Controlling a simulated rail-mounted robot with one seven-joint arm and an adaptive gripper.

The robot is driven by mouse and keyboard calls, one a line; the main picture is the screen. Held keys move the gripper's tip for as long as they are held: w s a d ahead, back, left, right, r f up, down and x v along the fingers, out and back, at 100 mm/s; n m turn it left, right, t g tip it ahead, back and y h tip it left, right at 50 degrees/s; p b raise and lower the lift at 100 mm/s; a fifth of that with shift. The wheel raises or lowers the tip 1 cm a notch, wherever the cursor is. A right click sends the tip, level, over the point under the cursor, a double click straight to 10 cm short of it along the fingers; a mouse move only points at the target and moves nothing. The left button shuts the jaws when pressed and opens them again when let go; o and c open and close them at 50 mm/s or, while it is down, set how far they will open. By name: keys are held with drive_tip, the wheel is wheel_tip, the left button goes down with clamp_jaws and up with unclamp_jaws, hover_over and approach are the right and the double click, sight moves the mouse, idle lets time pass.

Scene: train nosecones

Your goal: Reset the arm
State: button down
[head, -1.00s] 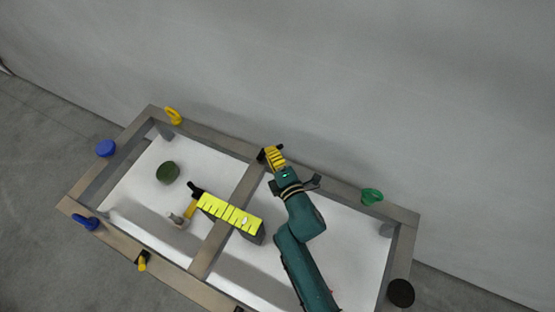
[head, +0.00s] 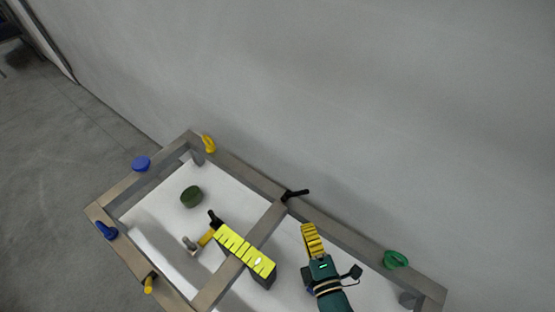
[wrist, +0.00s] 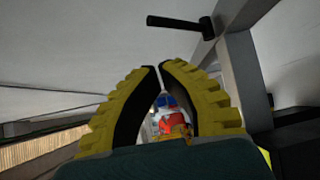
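My gripper (head: 308,226) has yellow ribbed fingers and a teal wrist. In the head view it is over the right bay of the frame, near its back rail. In the wrist view its fingertips (wrist: 159,67) meet or nearly meet, with nothing held between them. A small red, white and blue thing shows through the gap, farther off. A black handle (head: 295,194) sits at the back rail, left of my gripper and apart from it. It also shows in the wrist view (wrist: 180,24), above and right of the fingertips.
The grey frame (head: 240,171) has white bays and a crossbar. A yellow-topped block (head: 245,250) lies across the crossbar, near a yellow and black tool (head: 207,237). A dark green round piece (head: 191,197) is in the left bay. Blue, yellow and green pieces (head: 396,259) sit on the rim.

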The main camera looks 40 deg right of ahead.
drive_tip(key=w+a+r+m+t, duration=0.2)
drive_tip(key=w+r+m, duration=0.25)
drive_tip(key=r, duration=0.75)
drive_tip(key=w+a+r+m+t, duration=0.15)
drive_tip(key=w+r+m, duration=0.3)
drive_tip(key=r, duration=0.65)
drive_tip(key=s+a+r+m+t+y+p, duration=0.15)
drive_tip(key=a+r+y, duration=0.25)
drive_tip(key=a+r, duration=0.5)
drive_tip(key=a+r+m+t+y, duration=0.2)
drive_tip(key=a+r+m+y, duration=0.15)
drive_tip(key=a+r, duration=0.6)
drive_tip(key=d+r+p, duration=0.3)
drive_tip(key=r+p, duration=1.2)
drive_tip(key=r, duration=0.1)
drive_tip(key=shift+d+r+n, duration=0.15)
drive_tip(key=shift+r+n, duration=0.15)
drive_tip(key=shift+r, duration=0.1)
drive_tip(key=shift+s, duration=0.1)
